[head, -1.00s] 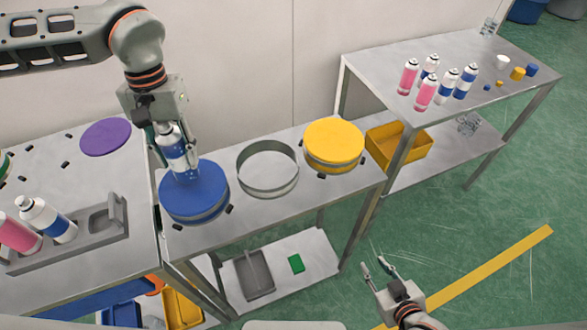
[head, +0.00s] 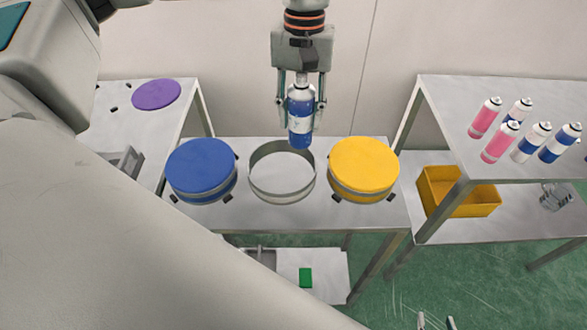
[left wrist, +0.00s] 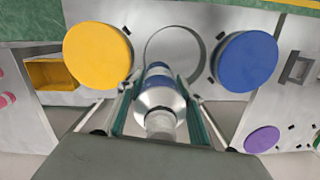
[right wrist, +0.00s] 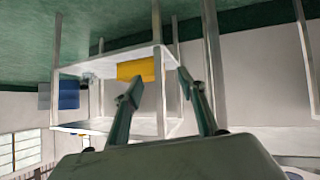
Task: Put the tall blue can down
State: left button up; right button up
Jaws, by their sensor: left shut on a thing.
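The tall blue can (head: 301,125) is white and blue with a silver top. My left gripper (head: 301,103) is shut on it and holds it upright in the air, in front of the wall and above the back of the open metal ring (head: 283,185). In the left wrist view the can (left wrist: 160,97) sits between the two fingers, with the ring beyond it. My right gripper (head: 436,322) shows only its fingertips at the bottom edge of the head view. In the right wrist view its fingers (right wrist: 165,95) are apart with nothing between them.
A blue-topped drum (head: 202,167) stands left of the ring and a yellow-topped drum (head: 363,167) right of it. A purple disc (head: 156,94) lies on the left table. Several pink and blue cans stand on the right table (head: 450,92), above a yellow bin (head: 455,192).

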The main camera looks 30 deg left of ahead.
aim_at(291, 92)
pick_arm(q)
jog(key=r+n, duration=0.1)
jog(key=s+r+n, duration=0.1)
jog(key=n, duration=0.1)
jog(key=a+r+n, duration=0.1)
jog(key=shift+s+r+n+h, duration=0.25)
jog(key=shift+r+n+h, duration=0.05)
jog(key=shift+r, duration=0.1)
notch_tip(291, 92, up, 5)
jog(key=s+a+n+t+p, duration=0.1)
jog(key=n+p, duration=0.1)
jog(key=n, duration=0.5)
jog(key=shift+n, duration=0.8)
jog(key=shift+s+a+f, duration=0.1)
jog(key=shift+s+f, duration=0.1)
jog(key=shift+f, duration=4.4)
jog(key=shift+s+a+f, duration=0.1)
jog(key=shift+s+f, duration=0.05)
jog(key=shift+f, duration=4.8)
pick_arm(e)
jog(key=r, duration=0.1)
jog(key=a+r, duration=0.1)
jog(key=shift+a+r, duration=0.1)
jog(key=shift+r, duration=0.3)
